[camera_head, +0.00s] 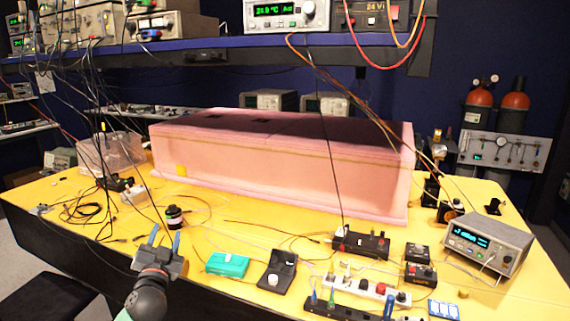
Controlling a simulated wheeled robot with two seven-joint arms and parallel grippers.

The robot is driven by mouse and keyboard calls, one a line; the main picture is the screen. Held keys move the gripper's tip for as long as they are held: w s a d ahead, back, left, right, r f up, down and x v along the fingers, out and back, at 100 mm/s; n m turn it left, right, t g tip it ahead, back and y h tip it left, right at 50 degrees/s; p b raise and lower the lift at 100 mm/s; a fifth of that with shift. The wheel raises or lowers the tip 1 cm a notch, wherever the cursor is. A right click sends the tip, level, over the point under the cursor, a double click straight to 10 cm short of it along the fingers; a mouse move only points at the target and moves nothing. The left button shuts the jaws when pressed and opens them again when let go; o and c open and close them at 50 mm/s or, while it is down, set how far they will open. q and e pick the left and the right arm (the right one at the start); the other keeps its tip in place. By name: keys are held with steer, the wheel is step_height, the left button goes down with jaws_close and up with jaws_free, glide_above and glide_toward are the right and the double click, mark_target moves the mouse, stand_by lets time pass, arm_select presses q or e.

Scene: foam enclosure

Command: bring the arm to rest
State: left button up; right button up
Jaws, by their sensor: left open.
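My left gripper (164,240) shows at the lower left of the head view, over the front edge of the yellow table. Its two blue fingers are apart, with nothing between them. A small dark cylinder with a pale band (174,217) stands on the table just beyond the fingertips, apart from them as far as I can tell. My right gripper is not in view.
A long pink foam enclosure (280,168) fills the table's middle. A teal box (228,264), a black stand (277,270) and power strips (366,290) lie along the front. A display instrument (487,243) stands at right. Cables hang from the shelf (215,47).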

arm_select(q)
steer(key=s+d+f+n+g+y, duration=0.1)
steer(key=s+f+n+g, duration=0.1)
steer(key=s+f+g, duration=0.55)
steer(key=s+d+f+n+g, duration=0.2)
steer(key=s+f, duration=0.6)
steer(key=f, duration=0.7)
steer(key=s+d+f+g+h, duration=0.1)
steer(key=s+d+f+g, duration=0.2)
steer(key=s, duration=0.5)
steer(key=s+d+f+g+h, duration=0.1)
steer(key=s+d+f+g, duration=0.15)
steer(key=s+f, duration=0.45)
steer(key=s+d+f+g+h, duration=0.1)
steer(key=s+f+g, duration=0.15)
steer(key=s, duration=0.75)
steer(key=s+d+f+g, duration=0.1)
steer(key=d+f, duration=0.2)
steer(key=f, duration=0.6)
steer(key=s+d+f+g, duration=0.1)
steer(key=d+f, duration=0.2)
steer(key=f, duration=0.6)
steer(key=shift+h, duration=0.4)
steer(key=shift+f+g, duration=0.1)
steer(key=shift+g, duration=0.15)
